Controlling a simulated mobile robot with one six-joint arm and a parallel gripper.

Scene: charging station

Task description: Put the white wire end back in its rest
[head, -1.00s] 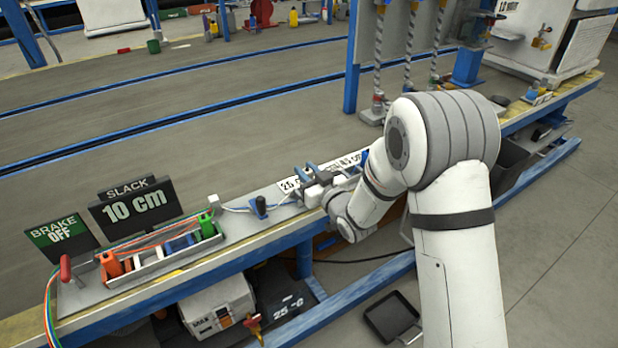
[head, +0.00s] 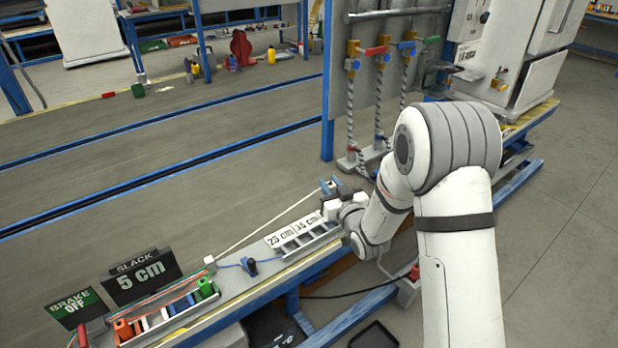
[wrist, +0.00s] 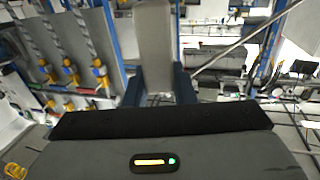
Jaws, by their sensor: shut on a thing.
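My gripper (head: 328,187) is above the right part of the bench, beyond the card-marked tray, in the head view. In the wrist view its blue fingers (wrist: 158,88) close on a pale grey piece (wrist: 155,45), which I take to be the white wire end. The white wire (head: 268,223) runs nearly straight from a small white guide block (head: 210,263) up to the gripper. It also shows in the wrist view (wrist: 245,40), leading away to the upper right. I cannot tell which bench fitting is the white wire's rest.
A tray (head: 305,245) has length cards, one reading 25 cm. A dark post (head: 250,266) with a blue wire stands left of it. A spool rack (head: 160,325) is at the left, with signs reading 5 cm slack (head: 138,276) and brake off (head: 78,308). Hanging hoses (head: 380,110) stand behind.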

